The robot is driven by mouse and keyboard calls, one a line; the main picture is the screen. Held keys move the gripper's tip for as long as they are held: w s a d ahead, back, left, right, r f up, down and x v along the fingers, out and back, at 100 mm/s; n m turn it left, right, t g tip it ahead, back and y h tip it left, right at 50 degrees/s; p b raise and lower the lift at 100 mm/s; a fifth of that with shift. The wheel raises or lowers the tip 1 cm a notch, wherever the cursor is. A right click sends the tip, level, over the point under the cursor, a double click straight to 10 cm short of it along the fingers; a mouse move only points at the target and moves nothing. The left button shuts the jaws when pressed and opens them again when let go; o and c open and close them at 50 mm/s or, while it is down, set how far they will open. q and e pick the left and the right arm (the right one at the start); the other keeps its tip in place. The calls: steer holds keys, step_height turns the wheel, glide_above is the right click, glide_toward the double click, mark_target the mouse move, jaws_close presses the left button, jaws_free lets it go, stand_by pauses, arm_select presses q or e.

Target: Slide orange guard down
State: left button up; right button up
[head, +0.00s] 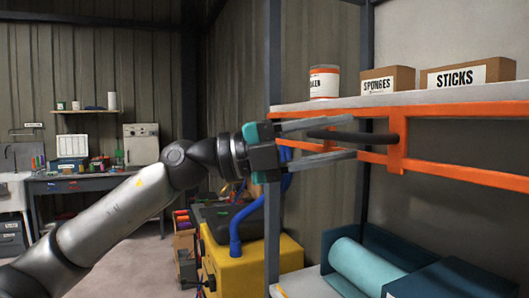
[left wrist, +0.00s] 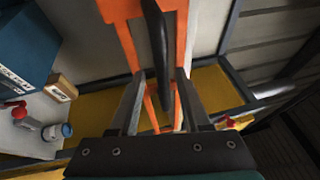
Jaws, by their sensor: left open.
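The orange guard (head: 450,112) is a frame of bars along the front of the upper shelf; it also shows in the left wrist view (left wrist: 122,10). A dark bar handle (head: 375,137) stands out from its upright plate. My left gripper (head: 348,140) is open in front of the guard, one finger above and one below the handle. In the left wrist view, the handle (left wrist: 157,45) runs between the two spread fingers (left wrist: 160,78). A gap shows between the handle and each finger. My right gripper is not in view.
A white tub (head: 324,83), a sponges box (head: 387,80) and a sticks box (head: 467,74) stand on the upper shelf (head: 370,99). A teal roll (head: 365,268) lies on the lower shelf. A grey post (head: 272,210) and yellow machine (head: 245,265) stand left.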

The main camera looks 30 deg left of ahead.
arm_select(q)
steer(key=b+v, duration=0.8)
steer(key=v, duration=0.7)
steer(key=shift+b, duration=0.4)
steer(key=shift+d+f, duration=0.1)
steer(key=shift+f, duration=0.05)
